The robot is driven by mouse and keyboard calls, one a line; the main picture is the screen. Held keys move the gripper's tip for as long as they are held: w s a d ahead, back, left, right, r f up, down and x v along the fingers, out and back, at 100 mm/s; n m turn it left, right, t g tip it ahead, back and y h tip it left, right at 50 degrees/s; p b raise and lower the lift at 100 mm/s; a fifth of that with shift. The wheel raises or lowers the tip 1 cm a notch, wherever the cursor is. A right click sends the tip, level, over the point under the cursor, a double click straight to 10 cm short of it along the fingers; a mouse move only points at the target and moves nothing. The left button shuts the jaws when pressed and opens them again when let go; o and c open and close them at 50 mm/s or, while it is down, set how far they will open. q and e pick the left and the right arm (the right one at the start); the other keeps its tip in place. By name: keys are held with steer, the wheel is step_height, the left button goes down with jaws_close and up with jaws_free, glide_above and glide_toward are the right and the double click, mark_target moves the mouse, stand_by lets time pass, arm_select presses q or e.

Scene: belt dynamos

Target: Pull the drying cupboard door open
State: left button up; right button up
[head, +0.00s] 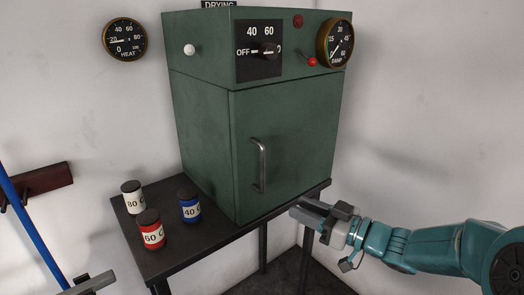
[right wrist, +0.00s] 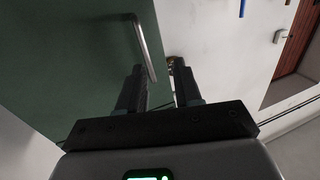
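The green drying cupboard (head: 205,110) stands on a black table, and its front door (head: 300,140) looks shut. A silver upright bar handle (head: 261,165) sits on the door's left side. In the right wrist view the handle (right wrist: 146,48) is ahead of the fingers, its near end close to the left finger's tip. My right gripper (head: 300,210) is low and right of the handle in the head view, near the table's right corner, and appears apart from it. In the right wrist view this gripper (right wrist: 154,75) has its fingers spread with nothing held.
White, red and blue jars (head: 152,232) stand on the table (head: 190,249) left of the cupboard. A knob (head: 267,51) and dial gauge (head: 336,44) are above the door. A blue pole (head: 22,208) leans at the far left. The space right of the cupboard looks clear.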

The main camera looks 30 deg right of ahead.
step_height(320, 180, up, 5)
steer(key=s+d+h+p, duration=0.1)
steer(key=d+p, duration=0.2)
arm_select(q)
step_height(320, 180, up, 6)
steer(key=p, duration=0.2)
steer(key=shift+w+d, duration=0.15)
steer(key=shift+d, duration=0.05)
arm_select(e)
glide_above(263, 191)
steer(key=shift+w+d+f, duration=0.15)
steer(key=shift+w+f, duration=0.1)
steer(key=shift+w, duration=0.05)
jaws_close()
